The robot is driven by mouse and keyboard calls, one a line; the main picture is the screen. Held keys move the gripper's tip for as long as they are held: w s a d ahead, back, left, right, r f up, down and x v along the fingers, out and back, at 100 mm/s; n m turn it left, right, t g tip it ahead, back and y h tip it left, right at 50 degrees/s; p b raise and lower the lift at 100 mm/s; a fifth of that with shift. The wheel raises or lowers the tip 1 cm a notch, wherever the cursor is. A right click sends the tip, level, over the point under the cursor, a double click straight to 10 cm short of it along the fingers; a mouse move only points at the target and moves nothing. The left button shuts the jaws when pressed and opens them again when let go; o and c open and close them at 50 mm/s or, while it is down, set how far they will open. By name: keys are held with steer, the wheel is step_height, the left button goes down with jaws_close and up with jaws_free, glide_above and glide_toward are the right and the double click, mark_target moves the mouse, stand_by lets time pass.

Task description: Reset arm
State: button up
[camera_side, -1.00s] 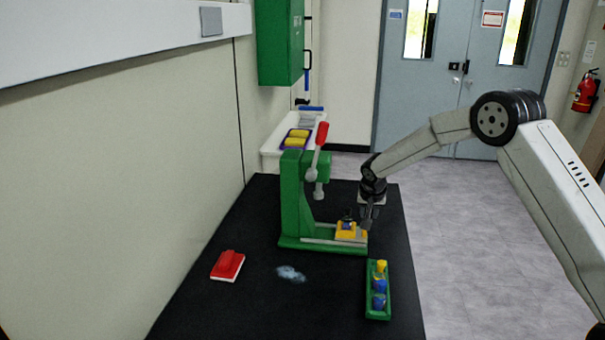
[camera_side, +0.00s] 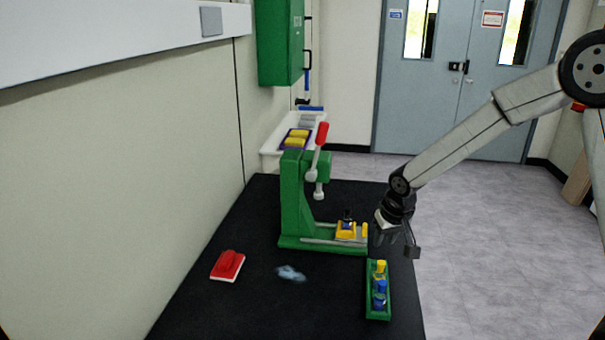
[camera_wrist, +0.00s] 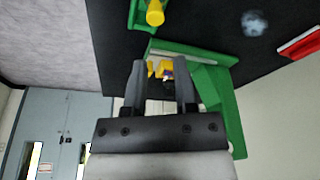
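My gripper (camera_side: 396,243) is raised over the table's right edge, right of the green press (camera_side: 292,205). In the wrist view my gripper (camera_wrist: 160,75) has its two fingers apart with nothing held between them. The press has a lever with a red handle (camera_side: 322,134). A yellow holder (camera_side: 346,236) sits on the press's base, with a small dark-topped item (camera_side: 347,218) standing in it. In the wrist view the holder shows partly between the fingers, beyond them, and the press's green frame (camera_wrist: 225,105) lies to the right.
A green rack (camera_side: 378,313) with yellow and blue pieces lies in front of my gripper. A white tray (camera_side: 272,150) stands behind. The front middle is clear.

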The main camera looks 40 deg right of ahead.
steer(key=s+a+n+y, duration=0.1)
steer(key=s+a+n, duration=0.3)
steer(key=s, duration=1.1)
steer(key=shift+a, duration=0.55)
